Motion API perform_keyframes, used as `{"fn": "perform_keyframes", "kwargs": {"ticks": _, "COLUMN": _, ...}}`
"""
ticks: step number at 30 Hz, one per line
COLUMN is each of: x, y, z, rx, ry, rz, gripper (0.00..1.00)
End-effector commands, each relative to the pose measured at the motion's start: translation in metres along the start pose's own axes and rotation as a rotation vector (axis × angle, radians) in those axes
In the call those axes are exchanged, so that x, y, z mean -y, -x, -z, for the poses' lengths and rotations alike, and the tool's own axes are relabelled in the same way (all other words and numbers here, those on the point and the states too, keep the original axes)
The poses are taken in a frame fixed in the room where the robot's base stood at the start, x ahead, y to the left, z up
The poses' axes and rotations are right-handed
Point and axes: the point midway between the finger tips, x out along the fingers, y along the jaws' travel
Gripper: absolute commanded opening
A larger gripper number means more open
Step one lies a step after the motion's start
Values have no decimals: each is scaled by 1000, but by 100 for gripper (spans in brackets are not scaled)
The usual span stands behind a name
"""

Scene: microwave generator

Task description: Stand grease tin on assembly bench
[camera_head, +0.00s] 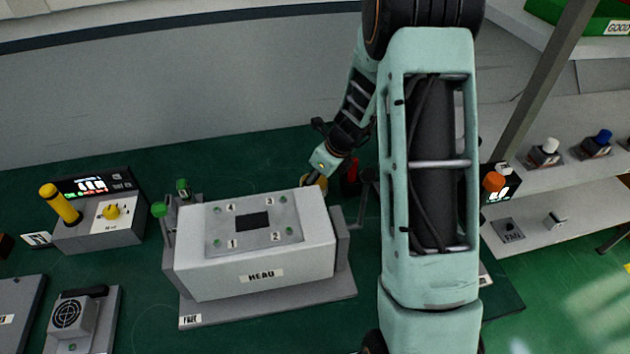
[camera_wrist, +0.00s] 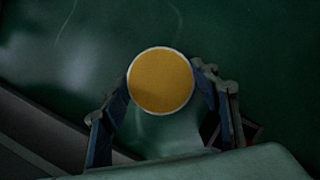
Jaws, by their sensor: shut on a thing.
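The grease tin (camera_wrist: 160,81) shows in the wrist view as a round yellow-orange top with a pale rim. My gripper (camera_wrist: 163,92) has a finger on each side of it and is shut on it. In the head view the tin (camera_head: 317,183) is a small yellow patch behind the right end of the grey block marked HEAD, partly hidden by my gripper (camera_head: 314,184). The assembly bench (camera_head: 130,168) has a dark green top, which lies beneath the tin in the wrist view. I cannot tell whether the tin touches the bench.
The HEAD block (camera_head: 255,250) stands on a grey base close in front of my gripper. A red item (camera_head: 350,178) is just right of the tin. A control box (camera_head: 97,208) with a yellow lever is at left. Green bench top is free behind the block.

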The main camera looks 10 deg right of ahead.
Motion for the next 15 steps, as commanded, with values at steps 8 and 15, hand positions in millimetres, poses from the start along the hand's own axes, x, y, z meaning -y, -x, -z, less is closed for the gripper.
{"fn": "perform_keyframes", "kwargs": {"ticks": 8, "x": 0, "y": -2, "z": 1, "rx": 0, "ry": 0, "rz": 0, "gripper": 73}}
{"fn": "perform_keyframes", "kwargs": {"ticks": 15, "x": 0, "y": -2, "z": 1, "rx": 0, "ry": 0, "rz": 0, "gripper": 73}}
